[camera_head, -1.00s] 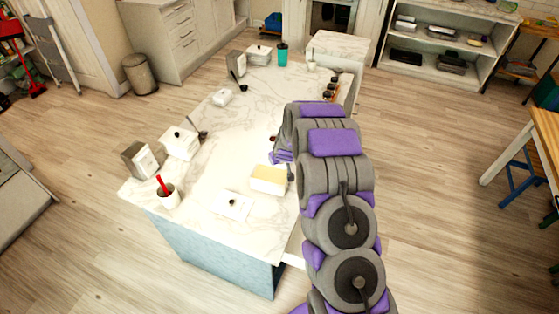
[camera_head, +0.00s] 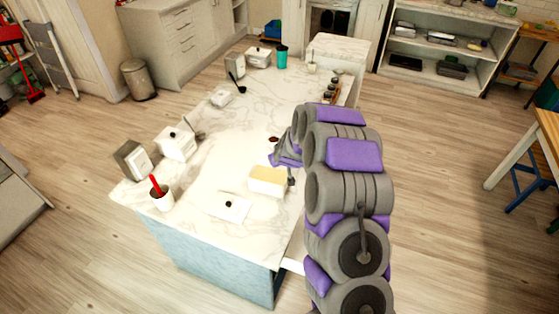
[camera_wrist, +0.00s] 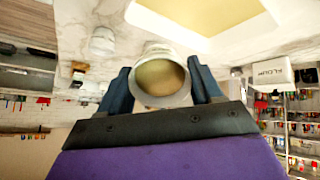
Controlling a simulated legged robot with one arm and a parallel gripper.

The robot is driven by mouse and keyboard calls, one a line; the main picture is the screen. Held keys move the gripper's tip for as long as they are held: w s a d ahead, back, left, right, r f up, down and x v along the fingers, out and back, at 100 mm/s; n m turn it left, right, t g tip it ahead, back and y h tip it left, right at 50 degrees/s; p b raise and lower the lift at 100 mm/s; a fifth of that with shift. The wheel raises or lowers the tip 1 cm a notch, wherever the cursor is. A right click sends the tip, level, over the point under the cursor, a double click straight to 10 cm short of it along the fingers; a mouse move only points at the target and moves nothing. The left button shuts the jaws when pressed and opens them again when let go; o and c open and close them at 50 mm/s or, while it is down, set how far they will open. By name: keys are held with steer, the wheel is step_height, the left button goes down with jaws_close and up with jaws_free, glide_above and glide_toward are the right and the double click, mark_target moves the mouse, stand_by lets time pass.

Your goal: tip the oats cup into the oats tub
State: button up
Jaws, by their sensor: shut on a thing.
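My gripper (camera_wrist: 161,80) is shut on a pale cup (camera_wrist: 160,101) in the wrist view, with a dark finger on each side. The cup's round mouth faces the camera and beige shows inside; I cannot tell how full it is. A white tub (camera_wrist: 165,28) with a flat beige-yellow fill lies just beyond the cup, apart from it in the picture. In the head view the open tub (camera_head: 266,190) stands on the counter beside my wrist. There the fingers and cup are hidden or too small to tell.
Small jars (camera_head: 332,90) stand beyond my arm. The island's middle is mostly clear.

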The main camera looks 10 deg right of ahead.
steer(key=shift+s+a+f+t+b, duration=0.2)
steer(key=shift+t+b, duration=0.3)
steer(key=shift+b, duration=1.3)
steer(key=shift+d+t+b, duration=0.1)
steer(key=shift+t+b, duration=0.3)
steer(key=shift+b, duration=0.65)
steer(key=shift+f+b, duration=0.1)
steer(key=shift+b, duration=0.7)
steer(key=shift+t, duration=0.3)
steer(key=shift+s+f+t+b, duration=0.2)
steer(key=shift+t+b, duration=0.3)
steer(key=shift+b, duration=0.55)
steer(key=shift+s+t, duration=0.2)
steer(key=shift+t, duration=0.6)
steer(key=shift+s+f+t, duration=0.3)
steer(key=shift+f+t, duration=0.1)
steer(key=shift+t, duration=0.6)
steer(key=shift+s+f+t, duration=0.25)
steer(key=shift+f+t, duration=0.15)
steer(key=shift+t, duration=0.6)
steer(key=shift+s+r+t, duration=0.1)
steer(key=shift+s+t, duration=0.05)
steer(key=shift+t, duration=0.5)
steer(key=shift+s+r+t, duration=0.1)
steer(key=shift+s+t, duration=0.05)
steer(key=shift+t, duration=0.5)
